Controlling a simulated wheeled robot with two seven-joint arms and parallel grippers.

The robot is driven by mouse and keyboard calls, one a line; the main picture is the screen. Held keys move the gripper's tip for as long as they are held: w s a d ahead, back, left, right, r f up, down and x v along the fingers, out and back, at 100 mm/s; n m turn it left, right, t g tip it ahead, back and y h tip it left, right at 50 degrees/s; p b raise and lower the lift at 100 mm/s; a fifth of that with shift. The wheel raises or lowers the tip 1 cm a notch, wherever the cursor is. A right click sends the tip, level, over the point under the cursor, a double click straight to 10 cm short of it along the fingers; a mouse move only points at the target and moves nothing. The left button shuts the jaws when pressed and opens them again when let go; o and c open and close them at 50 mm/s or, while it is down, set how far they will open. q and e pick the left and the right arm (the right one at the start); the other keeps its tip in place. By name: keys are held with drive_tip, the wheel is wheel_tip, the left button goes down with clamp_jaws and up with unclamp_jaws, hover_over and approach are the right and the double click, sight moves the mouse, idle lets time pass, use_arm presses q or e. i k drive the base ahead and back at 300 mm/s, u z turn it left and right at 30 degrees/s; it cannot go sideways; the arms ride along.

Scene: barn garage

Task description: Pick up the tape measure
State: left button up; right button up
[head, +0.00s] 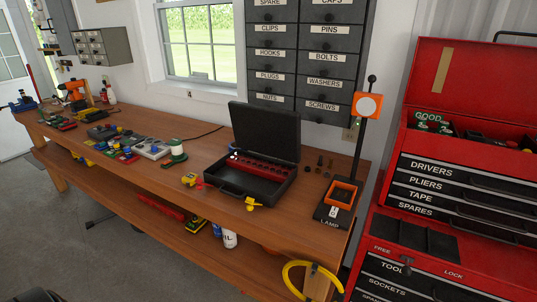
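A small yellow object with red beside it (189,179) sits on the wooden workbench left of the open black case. It looks like a tape measure, but it is too small to be sure. Another small yellow object (251,204) lies at the front edge of the case. Neither of my grippers shows in the head view.
A red tool chest (460,140) stands at the right. A yellow hose (287,280) hangs at the bench's near end.

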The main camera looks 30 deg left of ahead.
sight(189, 180)
drive_tip(key=z, duration=0.05)
drive_tip(key=k, duration=0.5)
drive_tip(key=u, duration=0.3)
drive_tip(key=i, duration=0.4)
drive_tip(key=u, duration=2.15)
drive_tip(key=i, duration=0.9)
drive_tip(key=z, duration=0.8)
